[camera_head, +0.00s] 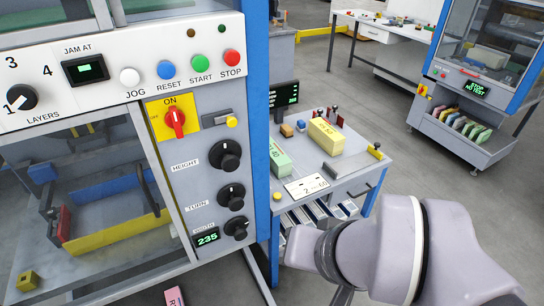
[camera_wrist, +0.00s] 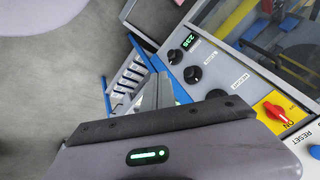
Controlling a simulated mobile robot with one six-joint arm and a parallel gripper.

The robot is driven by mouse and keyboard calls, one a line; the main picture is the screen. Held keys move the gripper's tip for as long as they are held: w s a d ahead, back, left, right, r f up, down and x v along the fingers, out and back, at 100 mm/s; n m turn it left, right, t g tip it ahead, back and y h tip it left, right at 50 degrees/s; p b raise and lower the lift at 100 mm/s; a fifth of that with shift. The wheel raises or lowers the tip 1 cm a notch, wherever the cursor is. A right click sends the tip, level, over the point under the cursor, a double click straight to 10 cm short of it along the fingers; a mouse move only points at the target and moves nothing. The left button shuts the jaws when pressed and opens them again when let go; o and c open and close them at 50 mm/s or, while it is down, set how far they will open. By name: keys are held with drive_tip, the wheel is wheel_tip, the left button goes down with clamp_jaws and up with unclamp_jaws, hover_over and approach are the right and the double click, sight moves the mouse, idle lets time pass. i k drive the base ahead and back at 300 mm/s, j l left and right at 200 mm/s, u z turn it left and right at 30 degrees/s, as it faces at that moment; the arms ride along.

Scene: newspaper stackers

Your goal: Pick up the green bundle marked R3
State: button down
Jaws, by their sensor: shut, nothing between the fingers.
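A pale green bundle (camera_head: 280,160) lies at the left end of the side table, partly hidden by the blue machine post; its marking is not readable as R3. More small green bundles (camera_head: 483,136) stand in the row on the far right machine's shelf, too small to read. My gripper (camera_wrist: 157,88) is shut and empty in the wrist view, over the floor beside the machine's knob panel. No green bundle shows in the wrist view, and none is near the fingers.
The side table (camera_head: 343,183) also holds a yellow bundle (camera_head: 326,136) and small tools. The control panel (camera_head: 200,130) and blue post (camera_head: 257,110) stand close on the left. A pink block (camera_head: 174,297) lies low at the bottom edge. Open floor lies right of the table.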

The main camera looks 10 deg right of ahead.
sight(281, 165)
drive_tip(key=i+l, duration=1.45)
drive_tip(key=i, duration=0.25)
drive_tip(key=u, duration=0.05)
